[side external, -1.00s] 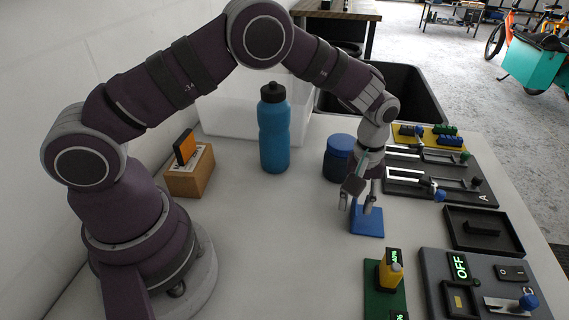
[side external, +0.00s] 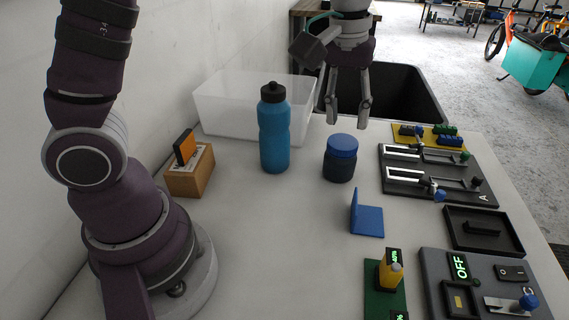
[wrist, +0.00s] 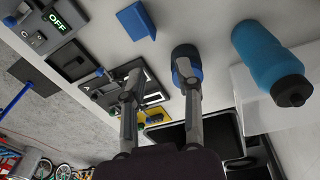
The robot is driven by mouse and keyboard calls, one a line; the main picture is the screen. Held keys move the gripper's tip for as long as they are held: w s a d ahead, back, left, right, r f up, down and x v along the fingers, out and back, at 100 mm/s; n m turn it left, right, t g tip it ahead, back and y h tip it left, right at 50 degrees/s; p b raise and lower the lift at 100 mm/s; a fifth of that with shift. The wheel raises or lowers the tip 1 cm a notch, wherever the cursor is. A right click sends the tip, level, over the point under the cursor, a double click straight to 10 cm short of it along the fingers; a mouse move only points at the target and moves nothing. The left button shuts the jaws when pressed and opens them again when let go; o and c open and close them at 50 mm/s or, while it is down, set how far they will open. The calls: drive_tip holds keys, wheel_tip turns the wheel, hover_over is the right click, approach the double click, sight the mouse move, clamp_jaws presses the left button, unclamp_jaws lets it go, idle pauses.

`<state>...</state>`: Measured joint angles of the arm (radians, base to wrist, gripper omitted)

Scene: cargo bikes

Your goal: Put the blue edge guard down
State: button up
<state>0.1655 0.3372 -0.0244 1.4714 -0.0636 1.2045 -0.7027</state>
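The blue edge guard (side external: 368,221) is an L-shaped piece resting on the light table, one flange flat and the other standing up. It also shows near the top of the wrist view (wrist: 136,20). My gripper (side external: 347,124) is raised well above the table, beyond the guard and near the dark jar (side external: 340,160) with a blue lid. Its two fingers are apart with nothing between them, as the wrist view (wrist: 158,82) also shows. The gripper is clear of the guard.
A blue bottle (side external: 274,130) and a clear bin (side external: 222,105) stand to the left. A black crate (side external: 405,92) is behind. Slider panels (side external: 440,178), a black tray (side external: 483,231) and a switch panel (side external: 440,268) line the right side. The table front-left of the guard is clear.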

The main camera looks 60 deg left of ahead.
drive_tip(key=s+a+m+t, duration=0.2)
drive_tip(key=s+m, duration=0.1)
drive_tip(key=s, duration=0.3)
drive_tip(key=s+a+r+m+t, duration=0.1)
drive_tip(key=s+a+m+t, duration=0.1)
drive_tip(key=s, duration=0.5)
drive_tip(key=shift+a+r+m, duration=0.15)
drive_tip(key=shift+a+m, duration=0.3)
drive_tip(key=shift+m, duration=0.35)
